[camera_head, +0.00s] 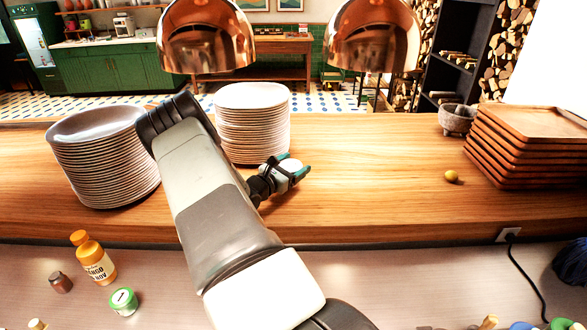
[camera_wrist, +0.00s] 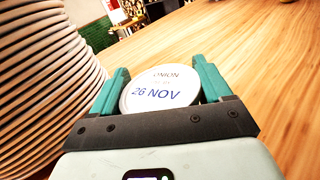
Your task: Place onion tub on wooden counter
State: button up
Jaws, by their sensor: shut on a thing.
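My gripper (camera_head: 297,172) is shut on the onion tub (camera_head: 289,165), a round tub with a white lid. In the wrist view the lid of the tub (camera_wrist: 158,91) reads "ONION" and "26 NOV", and the teal fingers of my gripper (camera_wrist: 160,88) sit on either side of it. The tub is over or on the wooden counter (camera_head: 370,180), just right of the middle plate stack. I cannot tell whether its base touches the wood; the underside is hidden.
Two tall plate stacks stand on the counter, one at left (camera_head: 105,165) and one in the middle (camera_head: 253,125), close to my gripper. Wooden trays (camera_head: 525,150), a stone bowl (camera_head: 457,120) and a small yellow fruit (camera_head: 451,176) are at right. Counter between is clear. Copper lamps (camera_head: 372,35) hang above.

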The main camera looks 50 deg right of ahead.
jog(key=shift+f, duration=0.55)
jog(key=shift+f, duration=0.15)
jog(key=o, duration=1.1)
